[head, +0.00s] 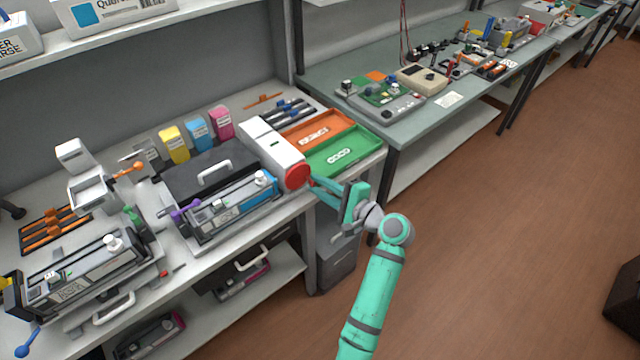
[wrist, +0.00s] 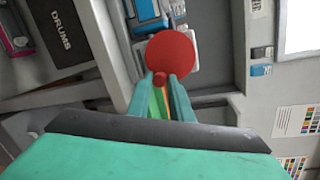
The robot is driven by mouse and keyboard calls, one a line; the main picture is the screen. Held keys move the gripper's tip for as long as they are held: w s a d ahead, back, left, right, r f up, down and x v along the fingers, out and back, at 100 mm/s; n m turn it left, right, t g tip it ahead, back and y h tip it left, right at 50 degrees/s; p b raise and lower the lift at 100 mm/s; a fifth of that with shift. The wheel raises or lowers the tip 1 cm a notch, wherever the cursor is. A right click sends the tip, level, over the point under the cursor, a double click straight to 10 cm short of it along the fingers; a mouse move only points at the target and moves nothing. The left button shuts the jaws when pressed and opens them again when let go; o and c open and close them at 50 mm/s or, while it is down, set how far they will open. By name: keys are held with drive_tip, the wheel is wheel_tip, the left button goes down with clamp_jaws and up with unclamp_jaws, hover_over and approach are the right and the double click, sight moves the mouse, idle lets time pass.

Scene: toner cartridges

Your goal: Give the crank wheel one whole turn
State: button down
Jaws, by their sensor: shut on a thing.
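The crank wheel (head: 298,176) is a red disc on the end of a white box-shaped device (head: 268,145) at the bench's front edge. In the wrist view the red wheel (wrist: 172,55) faces me, with a small red knob (wrist: 160,78) near its lower edge. My gripper (head: 313,186) reaches the wheel from the right in the head view. In the wrist view its teal fingers (wrist: 166,82) are shut on the knob, one finger on each side. The fingertips hide part of the knob.
A green tray (head: 368,141) and an orange tray (head: 345,118) sit right of the device. A black case (head: 180,178) and a toner cartridge unit (head: 225,212) stand to its left. A drawer cabinet (head: 338,262) is under the bench. Open floor (head: 480,220) lies to the right.

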drive_tip(key=shift+a+f+m, duration=0.1)
drive_tip(key=shift+f+m, duration=0.15)
drive_tip(key=shift+m, duration=0.15)
drive_tip(key=shift+s, duration=0.1)
drive_tip(key=c, duration=1.6)
unclamp_jaws()
drive_tip(key=v, duration=1)
drive_tip(key=shift+s+d, duration=0.25)
drive_tip(key=shift+d, duration=0.1)
